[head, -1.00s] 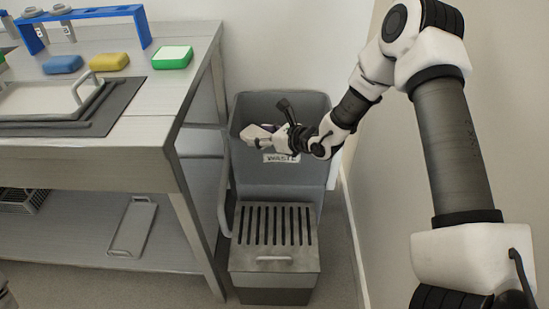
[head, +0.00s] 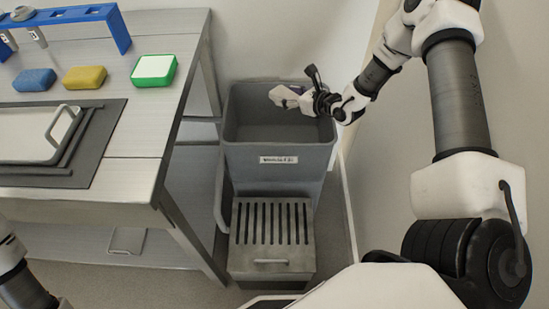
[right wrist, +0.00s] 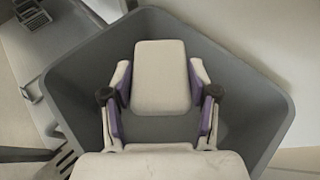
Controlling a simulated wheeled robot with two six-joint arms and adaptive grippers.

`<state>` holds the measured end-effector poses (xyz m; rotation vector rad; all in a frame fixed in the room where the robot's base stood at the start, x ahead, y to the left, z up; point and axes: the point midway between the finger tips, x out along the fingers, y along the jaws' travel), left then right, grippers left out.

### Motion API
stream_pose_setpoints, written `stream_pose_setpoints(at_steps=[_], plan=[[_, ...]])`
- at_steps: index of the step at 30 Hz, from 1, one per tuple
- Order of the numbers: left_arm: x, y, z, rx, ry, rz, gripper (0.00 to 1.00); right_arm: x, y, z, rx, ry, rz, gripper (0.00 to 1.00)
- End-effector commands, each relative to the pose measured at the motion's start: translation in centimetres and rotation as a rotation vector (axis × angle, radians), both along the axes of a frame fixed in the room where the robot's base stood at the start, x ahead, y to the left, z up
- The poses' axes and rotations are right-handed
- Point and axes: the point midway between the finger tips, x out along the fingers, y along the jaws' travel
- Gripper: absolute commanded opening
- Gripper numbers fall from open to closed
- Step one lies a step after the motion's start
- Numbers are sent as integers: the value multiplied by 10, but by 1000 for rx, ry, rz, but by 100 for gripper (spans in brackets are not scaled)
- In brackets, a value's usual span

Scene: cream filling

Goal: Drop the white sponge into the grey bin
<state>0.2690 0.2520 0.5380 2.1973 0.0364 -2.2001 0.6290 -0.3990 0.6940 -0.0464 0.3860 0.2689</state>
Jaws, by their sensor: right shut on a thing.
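The white sponge (right wrist: 160,77) is between the fingers of my right gripper (right wrist: 160,100) in the right wrist view, and the gripper is shut on it. In the head view my right gripper (head: 281,97) is over the opening of the grey bin (head: 278,165), toward its back right. The bin has a label on its front. In the right wrist view the bin's walls (right wrist: 240,75) surround the sponge, and the bin floor shows beneath. Part of my left arm shows at the lower left of the head view, but its gripper is out of sight.
A steel table (head: 138,137) stands left of the bin. It holds a blue sponge (head: 34,80), a yellow sponge (head: 85,77), a green-and-white sponge (head: 153,70) and a tray (head: 30,130). A slotted metal box (head: 271,240) stands before the bin. A wall is close on the right.

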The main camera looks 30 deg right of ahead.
Motion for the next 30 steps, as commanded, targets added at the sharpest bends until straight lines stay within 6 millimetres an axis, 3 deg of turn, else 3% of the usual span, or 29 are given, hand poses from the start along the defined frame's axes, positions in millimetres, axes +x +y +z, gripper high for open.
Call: stream_pose_setpoints(at_steps=[9,19,20,21,22,30], plan=[[0,0,-36,0,0,0,100,0,0,-48,-1,0,0,28],[0,0,-37,0,0,0,100,0,0,-51,-1,-1,0,28],[0,0,-37,0,0,0,100,0,0,-51,0,-1,0,66],[0,0,-37,0,0,0,100,0,0,-51,0,-1,0,80],[0,0,-37,0,0,0,100,0,0,-51,0,-1,0,88],[0,0,-37,0,0,0,100,0,0,-51,0,0,0,88]])
